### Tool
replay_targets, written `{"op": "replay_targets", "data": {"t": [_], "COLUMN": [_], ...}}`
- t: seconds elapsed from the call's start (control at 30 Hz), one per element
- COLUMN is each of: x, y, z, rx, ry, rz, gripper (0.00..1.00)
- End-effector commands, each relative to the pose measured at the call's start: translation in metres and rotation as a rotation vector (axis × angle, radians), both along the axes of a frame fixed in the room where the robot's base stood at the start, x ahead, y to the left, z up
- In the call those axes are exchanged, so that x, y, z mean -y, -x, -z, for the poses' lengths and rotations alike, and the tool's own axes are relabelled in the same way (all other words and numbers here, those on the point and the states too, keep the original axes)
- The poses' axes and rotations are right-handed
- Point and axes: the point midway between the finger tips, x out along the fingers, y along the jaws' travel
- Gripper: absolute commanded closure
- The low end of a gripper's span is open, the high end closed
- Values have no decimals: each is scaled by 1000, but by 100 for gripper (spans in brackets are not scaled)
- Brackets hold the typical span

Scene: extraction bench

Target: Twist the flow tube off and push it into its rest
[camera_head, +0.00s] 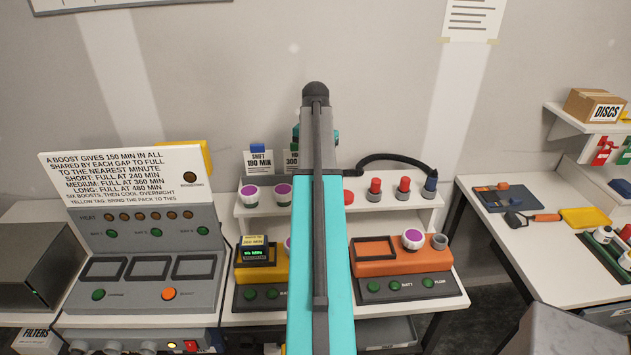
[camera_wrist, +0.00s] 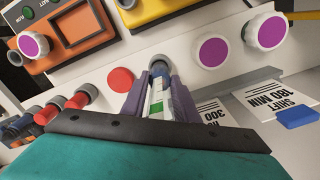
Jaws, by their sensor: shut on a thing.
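In the wrist view my gripper (camera_wrist: 160,88) is shut on a slim whitish tube with a green patch, which looks like the flow tube (camera_wrist: 157,98). Its far end is at a grey round collar (camera_wrist: 158,64) by the white shelf, between a red cap and a purple-faced round piece. I cannot tell whether the end is inside the collar or only in front of it. In the head view my arm hides the gripper and tube. The orange unit (camera_head: 390,267) has a grey round port (camera_head: 440,241) at its right and a "FLOW" button.
The white shelf (camera_head: 390,219) carries red caps (camera_head: 403,185), a blue cap (camera_head: 430,180) and purple-faced pieces (camera_head: 250,193). Cards (camera_wrist: 272,95) stand nearby. A black hose (camera_head: 395,158) arches right of my arm. A yellow unit (camera_head: 262,274) is left of it.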

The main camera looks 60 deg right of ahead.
Motion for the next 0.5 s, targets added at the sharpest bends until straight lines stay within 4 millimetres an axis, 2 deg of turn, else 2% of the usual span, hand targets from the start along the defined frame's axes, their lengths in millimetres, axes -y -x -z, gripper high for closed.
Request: {"op": "replay_targets", "data": {"t": [0.5], "x": [0], "y": [0], "z": [9], "rx": [0], "ry": [0], "rz": [0], "gripper": [100]}}
